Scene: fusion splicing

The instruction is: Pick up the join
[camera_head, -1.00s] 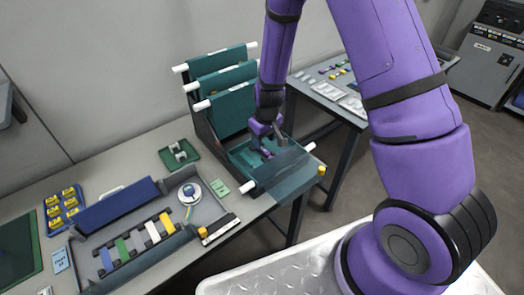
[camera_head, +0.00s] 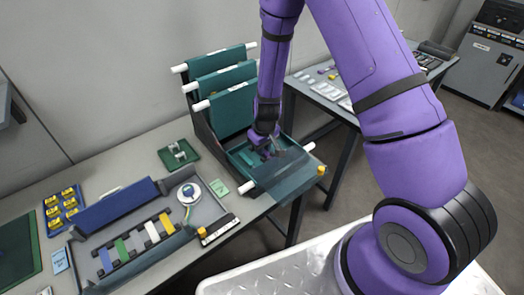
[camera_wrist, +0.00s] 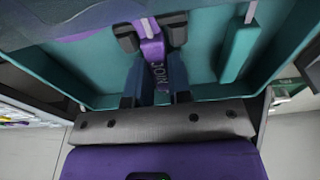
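The join is a small purple piece (camera_wrist: 158,72) with dark lettering that looks like "JOIN" and a white band near its far end. It lies in the teal tray (camera_head: 241,147) at the front of the rack. My gripper (camera_head: 267,152) is down inside this tray, seen from the head view. In the wrist view the dark fingers of my gripper (camera_wrist: 152,36) stand on both sides of the join. The gaps beside the join are very narrow, so I cannot tell whether the fingers touch it. In the head view the join is mostly hidden by my gripper.
Green panels (camera_head: 219,82) with white rods stand behind the tray. A translucent cover (camera_head: 290,180) hangs over its front right. A grey work tray (camera_head: 205,214) with coloured blocks, a green holder (camera_head: 178,154) and yellow pieces (camera_head: 63,207) lie to the left.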

